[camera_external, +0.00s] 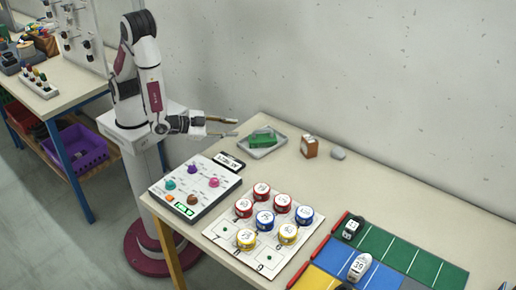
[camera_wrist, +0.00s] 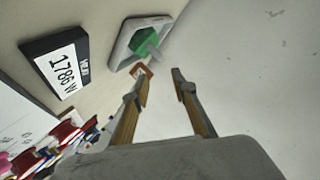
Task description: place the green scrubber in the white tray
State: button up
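The green scrubber (camera_external: 263,137) lies in the shallow white-grey tray (camera_external: 257,154), by the far edge of the table. In the wrist view the scrubber (camera_wrist: 141,42) shows as a green piece within the rim of the tray (camera_wrist: 120,59), partly hidden by a grey lump. My gripper (camera_external: 236,127) is to the left of the tray, above the table edge and apart from the scrubber. In the wrist view its two fingers (camera_wrist: 162,72) are spread with nothing between them.
A dark label display (camera_external: 229,161), a board with colored knobs (camera_external: 195,187) and several round tins (camera_external: 265,217) lie nearer the front. The wall runs close behind the table.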

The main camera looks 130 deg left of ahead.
dwell(0.6)
jog(key=w+d+r+t+h, duration=0.2)
jog(key=w+d+r+h, duration=0.2)
jog(key=w+d+h, duration=0.4)
jog(key=s+d+r+m+h, duration=0.2)
jog(key=s+d+r+h, duration=0.3)
jog(key=d+r, duration=0.4)
jog(key=s+a+r+m+g, duration=0.1)
jog(key=s+r+g, duration=0.1)
jog(key=s, duration=0.9)
jog(key=s+a+r+m+g, duration=0.1)
jog(key=s+r, duration=0.2)
jog(key=s, duration=0.9)
jog(key=shift+a+m+g+y, duration=0.15)
jog(key=shift+m+g+y, duration=0.15)
jog(key=shift+g, duration=0.1)
